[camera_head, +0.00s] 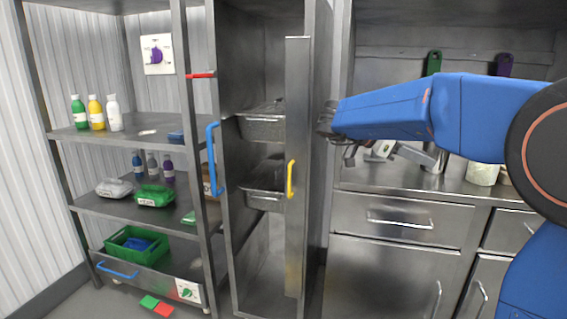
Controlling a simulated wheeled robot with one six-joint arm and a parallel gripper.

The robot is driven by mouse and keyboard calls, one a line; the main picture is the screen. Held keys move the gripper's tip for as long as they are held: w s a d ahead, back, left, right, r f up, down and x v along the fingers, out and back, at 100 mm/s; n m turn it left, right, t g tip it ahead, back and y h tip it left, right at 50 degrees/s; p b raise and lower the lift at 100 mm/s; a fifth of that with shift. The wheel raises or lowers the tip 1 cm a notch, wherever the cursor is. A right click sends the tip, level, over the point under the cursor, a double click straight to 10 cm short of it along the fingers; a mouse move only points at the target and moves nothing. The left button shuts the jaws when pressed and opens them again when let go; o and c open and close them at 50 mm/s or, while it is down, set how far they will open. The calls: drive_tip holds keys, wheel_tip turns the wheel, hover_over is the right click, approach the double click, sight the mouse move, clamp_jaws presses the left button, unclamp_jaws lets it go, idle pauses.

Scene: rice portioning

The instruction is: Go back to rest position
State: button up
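My blue arm reaches in from the right side of the head view, roughly level and pointing left. My gripper (343,150) is at its end, dark and small, in front of the right edge of the tall metal cabinet (318,190) and above the left end of the counter. The fingertips are too small and dark to tell whether they are open or shut. I see nothing clearly held in them. The cabinet stands open, with metal pans (262,125) on its shelves and a yellow handle (291,179) on a narrow upright panel.
A metal counter (420,185) with drawers is below my arm; a white container (483,174) stands on it. At left, a shelf rack (140,137) holds several bottles, packages and a green crate (130,243). Green and red squares (157,306) lie on the floor.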

drive_tip(key=w+r+n+t+y, duration=0.3)
drive_tip(key=w+r+n+t, duration=0.3)
drive_tip(key=r+t, duration=0.6)
drive_tip(key=s+a+f+n+t+y, duration=0.4)
drive_tip(key=s+a+f+n+y, duration=0.4)
drive_tip(key=a+n+y, duration=0.3)
drive_tip(key=s+d+f+n+g, duration=0.2)
drive_tip(key=s+f+g, duration=0.9)
drive_tip(key=s+f, duration=1.6)
drive_tip(key=s+d, duration=0.1)
drive_tip(key=s, duration=0.1)
drive_tip(key=shift+s+d+f, duration=0.3)
drive_tip(key=shift+d+f, duration=0.05)
drive_tip(key=shift+f, duration=0.05)
